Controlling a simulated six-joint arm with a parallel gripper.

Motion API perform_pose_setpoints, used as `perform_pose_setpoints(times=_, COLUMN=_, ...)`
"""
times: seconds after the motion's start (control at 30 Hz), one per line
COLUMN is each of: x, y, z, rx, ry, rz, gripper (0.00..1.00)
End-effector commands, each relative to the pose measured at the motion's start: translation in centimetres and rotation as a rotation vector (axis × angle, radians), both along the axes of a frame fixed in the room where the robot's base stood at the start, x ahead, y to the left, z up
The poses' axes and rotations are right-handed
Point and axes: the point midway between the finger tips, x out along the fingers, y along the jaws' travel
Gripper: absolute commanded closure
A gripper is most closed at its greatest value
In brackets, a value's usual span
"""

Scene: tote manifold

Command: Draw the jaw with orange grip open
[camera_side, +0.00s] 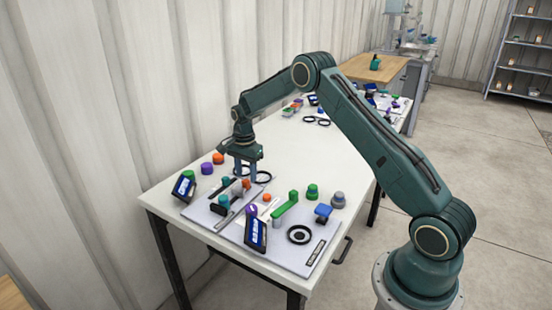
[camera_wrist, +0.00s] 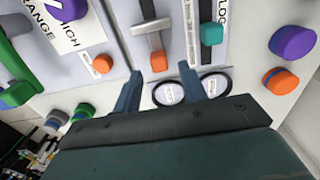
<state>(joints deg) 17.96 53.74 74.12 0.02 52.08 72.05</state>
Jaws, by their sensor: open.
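The jaw (camera_wrist: 152,27) is a grey metal crosspiece on a dark rail, with an orange grip (camera_wrist: 158,61) at its end nearest my gripper. In the side view the orange grip (camera_side: 246,184) shows small, just below my fingers. My gripper (camera_wrist: 160,72) is open, with one finger on each side of the orange grip in the wrist view. I cannot tell whether either finger touches it. My gripper (camera_side: 245,175) points down over the panel's far edge in the side view.
A teal grip (camera_wrist: 211,33) on a neighbouring rail is close to the right finger. Two black-rimmed round dials (camera_wrist: 168,93) lie under the gripper. A small orange knob (camera_wrist: 103,64), a green lever (camera_side: 286,204) and tilted screens (camera_side: 256,232) stand nearby. The white table (camera_side: 310,150) has free room behind.

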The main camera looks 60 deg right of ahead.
Motion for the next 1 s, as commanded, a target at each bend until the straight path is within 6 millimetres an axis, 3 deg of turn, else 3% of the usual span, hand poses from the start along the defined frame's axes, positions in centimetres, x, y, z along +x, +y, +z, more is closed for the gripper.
perform_pose_setpoints(times=0.5, x=0.0, y=-0.1, z=8.5, rx=-0.002, ry=-0.003, rz=-0.002, gripper=0.58)
perform_pose_setpoints(times=0.7, x=0.0, y=-0.1, z=10.1, rx=-0.001, ry=-0.002, rz=-0.002, gripper=0.58)
perform_pose_setpoints(times=1.0, x=0.0, y=-0.1, z=10.4, rx=-0.001, ry=-0.001, rz=-0.002, gripper=0.58)
